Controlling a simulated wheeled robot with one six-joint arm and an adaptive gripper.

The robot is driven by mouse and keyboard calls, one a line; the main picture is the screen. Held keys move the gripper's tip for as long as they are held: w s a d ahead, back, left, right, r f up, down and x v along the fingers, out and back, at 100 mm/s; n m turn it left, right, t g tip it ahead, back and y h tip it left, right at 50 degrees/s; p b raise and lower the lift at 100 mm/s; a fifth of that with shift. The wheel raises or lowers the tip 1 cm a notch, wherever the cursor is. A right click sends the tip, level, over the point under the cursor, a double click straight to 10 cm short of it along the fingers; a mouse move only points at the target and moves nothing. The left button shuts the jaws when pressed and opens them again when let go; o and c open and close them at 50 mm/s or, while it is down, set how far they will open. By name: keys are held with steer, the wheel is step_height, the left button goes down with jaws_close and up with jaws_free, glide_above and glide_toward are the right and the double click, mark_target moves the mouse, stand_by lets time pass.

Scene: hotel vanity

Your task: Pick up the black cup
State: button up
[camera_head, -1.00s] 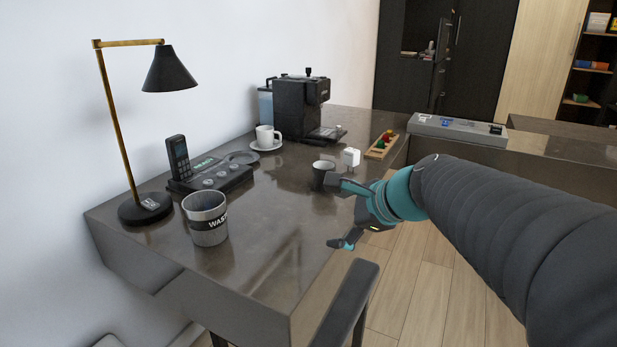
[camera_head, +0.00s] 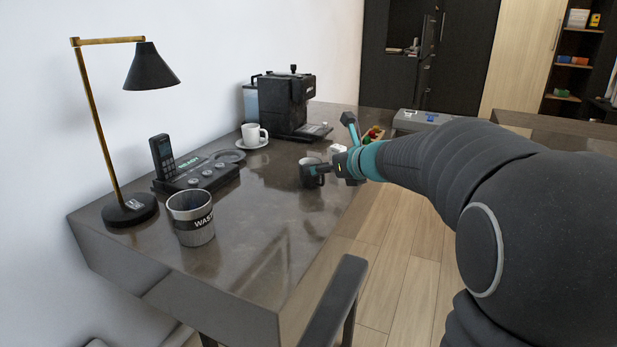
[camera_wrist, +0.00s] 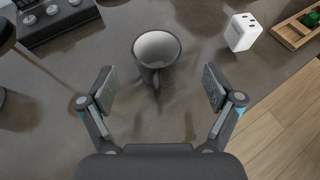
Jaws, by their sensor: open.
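The black cup (camera_head: 308,173) stands upright on the dark desk near its right edge. It is dark outside with a pale inside, and in the wrist view the black cup (camera_wrist: 157,52) is seen from above with its handle toward my gripper. My gripper (camera_wrist: 159,88) is open and empty, with one finger on each side of the handle's line and the cup body just beyond the fingertips. In the head view my gripper (camera_head: 332,147) is at the right of the cup, with one finger raised and the other close to the cup.
A white plug adapter (camera_wrist: 242,32) and a wooden tray (camera_wrist: 297,28) lie right of the cup. A white cup on a saucer (camera_head: 252,144), coffee machine (camera_head: 290,103), phone dock (camera_head: 200,178), waste bin (camera_head: 191,217) and lamp (camera_head: 130,208) stand around the desk. The desk's front is clear.

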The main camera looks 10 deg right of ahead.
steer(key=shift+x, duration=2.85)
steer(key=shift+s+a, duration=0.1)
steer(key=shift+a, duration=0.05)
steer(key=c, duration=1.3)
